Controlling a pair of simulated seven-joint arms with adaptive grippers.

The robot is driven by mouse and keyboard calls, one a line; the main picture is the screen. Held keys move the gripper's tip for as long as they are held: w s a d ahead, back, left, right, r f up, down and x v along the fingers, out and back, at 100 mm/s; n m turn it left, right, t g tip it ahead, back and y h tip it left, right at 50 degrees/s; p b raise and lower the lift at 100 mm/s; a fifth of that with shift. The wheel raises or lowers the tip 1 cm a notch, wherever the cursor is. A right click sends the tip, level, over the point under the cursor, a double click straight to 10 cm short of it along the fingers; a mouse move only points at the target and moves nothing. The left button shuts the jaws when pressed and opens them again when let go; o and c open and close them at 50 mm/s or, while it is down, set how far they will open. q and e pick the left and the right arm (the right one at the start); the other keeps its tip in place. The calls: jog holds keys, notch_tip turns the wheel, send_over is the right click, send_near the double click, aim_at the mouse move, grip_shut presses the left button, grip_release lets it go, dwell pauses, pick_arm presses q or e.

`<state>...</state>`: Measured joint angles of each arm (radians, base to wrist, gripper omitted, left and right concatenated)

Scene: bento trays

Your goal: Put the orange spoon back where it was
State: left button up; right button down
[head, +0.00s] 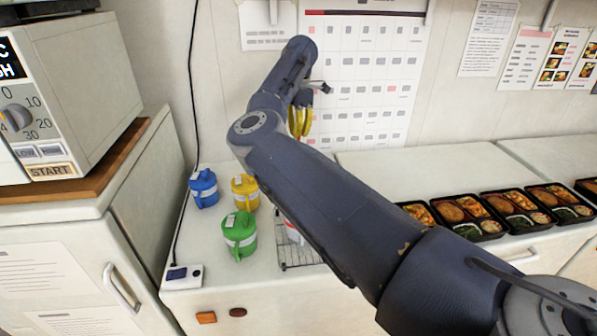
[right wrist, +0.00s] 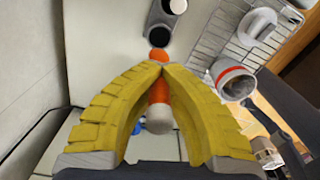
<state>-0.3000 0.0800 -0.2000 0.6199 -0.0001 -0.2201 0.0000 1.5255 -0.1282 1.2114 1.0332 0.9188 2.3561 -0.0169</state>
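My right gripper (head: 300,121) is in front of the wall calendar in the head view, above the counter. In the right wrist view its yellow fingers (right wrist: 163,66) meet at the tips. The orange spoon (right wrist: 158,90) shows there between the fingers, with an orange part just past the tips and a pale grey, rounded end towards the palm. The fingers look shut on its orange part. I cannot make out the spoon in the head view. My left gripper is in neither view.
Blue (head: 203,188), yellow (head: 244,192) and green (head: 239,235) mugs stand on the left counter. A red-and-white mug (right wrist: 236,82) is by a wire rack (right wrist: 215,35). A dark holder-like object (right wrist: 160,30) lies beyond the fingertips. Bento trays (head: 467,215) line the right counter.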

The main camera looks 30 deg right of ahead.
notch_tip(320, 180, down, 14)
jog(key=shift+r, duration=0.1)
dwell(0.6)
jog(key=c, duration=2.2)
grip_release()
jog(key=shift+f, duration=0.2)
jog(key=c, duration=1.6)
grip_release()
jog(key=shift+r, duration=0.1)
notch_tip(320, 180, up, 12)
jog(key=shift+r, duration=0.1)
